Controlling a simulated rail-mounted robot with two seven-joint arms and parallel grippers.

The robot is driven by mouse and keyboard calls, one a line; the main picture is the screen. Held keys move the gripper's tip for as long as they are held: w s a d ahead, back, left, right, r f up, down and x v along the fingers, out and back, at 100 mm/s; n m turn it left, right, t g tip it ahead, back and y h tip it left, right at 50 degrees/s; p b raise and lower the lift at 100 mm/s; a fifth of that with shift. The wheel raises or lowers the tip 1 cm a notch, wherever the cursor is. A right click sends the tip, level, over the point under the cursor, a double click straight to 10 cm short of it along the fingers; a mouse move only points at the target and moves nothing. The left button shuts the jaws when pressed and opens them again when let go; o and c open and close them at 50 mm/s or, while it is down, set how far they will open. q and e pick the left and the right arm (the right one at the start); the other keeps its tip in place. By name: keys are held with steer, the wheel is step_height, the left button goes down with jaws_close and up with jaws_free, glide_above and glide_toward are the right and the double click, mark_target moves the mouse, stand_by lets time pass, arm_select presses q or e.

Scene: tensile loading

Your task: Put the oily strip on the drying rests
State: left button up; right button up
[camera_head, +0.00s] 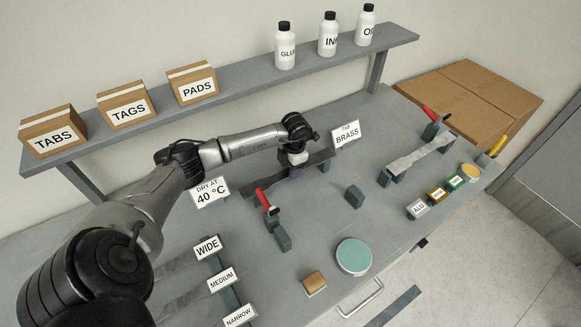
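My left gripper (296,167) comes in from the left and points down at a long dark grey strip-like piece (317,158) in the middle of the bench. The piece shows on both sides of the gripper; whether the fingers are closed on it cannot be made out. A mottled grey strip (418,152) lies across two dark blocks at the right, beside a red-handled clamp (430,114). I cannot tell which strip is oily. A "DRY AT 40 °C" sign (210,191) stands left of the gripper, partly behind my arm. My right gripper is out of view.
A red-handled clamp (264,200) and dark blocks (354,196) stand nearby. A round teal pad (354,256) and a sponge-like block (314,283) lie in front. Strips by the WIDE sign (207,247) are front left. A shelf (250,82) with boxes and bottles runs behind.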

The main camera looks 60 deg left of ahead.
arm_select(q)
steer(key=shift+o, duration=1)
steer(key=shift+r, duration=0.2)
step_height(320, 180, up, 12)
steer(key=w, duration=0.1)
steer(key=shift+w+f, duration=0.15)
steer(key=shift+w, duration=0.1)
